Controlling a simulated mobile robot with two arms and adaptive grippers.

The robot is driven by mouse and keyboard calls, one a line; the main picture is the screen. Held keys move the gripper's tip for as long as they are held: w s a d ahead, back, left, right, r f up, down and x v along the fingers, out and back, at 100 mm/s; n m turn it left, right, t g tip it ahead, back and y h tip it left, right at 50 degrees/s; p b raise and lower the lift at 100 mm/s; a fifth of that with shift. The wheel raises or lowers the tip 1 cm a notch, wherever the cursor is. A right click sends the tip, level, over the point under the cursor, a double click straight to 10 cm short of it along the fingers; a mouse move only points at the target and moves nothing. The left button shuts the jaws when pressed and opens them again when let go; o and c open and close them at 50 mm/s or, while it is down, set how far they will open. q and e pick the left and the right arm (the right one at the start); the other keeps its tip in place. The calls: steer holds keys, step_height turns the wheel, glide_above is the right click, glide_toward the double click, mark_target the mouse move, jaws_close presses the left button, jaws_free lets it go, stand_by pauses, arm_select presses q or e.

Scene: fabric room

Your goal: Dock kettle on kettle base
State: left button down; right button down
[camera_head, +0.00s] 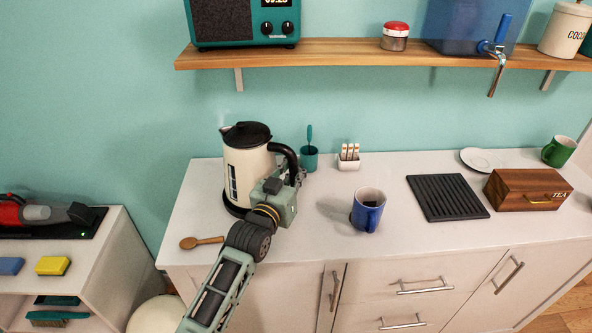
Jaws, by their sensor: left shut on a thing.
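A cream kettle (246,172) with a black lid, spout and handle (290,158) stands about upright at the left end of the white counter. A black round kettle base (232,207) shows at its lower left edge; I cannot tell whether the kettle is fully seated on it. My left gripper (290,179) is shut on the kettle's handle, at the kettle's right side. The gripper and wrist hide the lower right of the kettle and part of the base. My right gripper is not in view.
A wooden spoon (202,242) lies in front of the kettle. A teal cup (309,159) stands behind right, near a small white holder (349,158). A blue mug (368,209) stands to the right, then a black rack (447,197). A shelf (350,53) hangs above.

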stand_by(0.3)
arm_select(q)
steer(key=c, duration=2)
jaws_free()
steer(key=shift+f, duration=0.1)
steer(key=shift+o, duration=0.3)
steer(key=shift+f, duration=0.45)
steer(key=shift+s+a+r, duration=0.15)
steer(key=shift+s, duration=0.15)
steer(key=shift+p+v, duration=0.95)
steer(key=shift+v, duration=0.1)
steer(key=shift+p+v, duration=1.8)
steer(key=shift+v, duration=0.8)
steer(key=p+v, duration=0.1)
steer(key=v, duration=0.2)
steer(key=shift+r+p, duration=0.15)
steer(key=shift+p, duration=0.15)
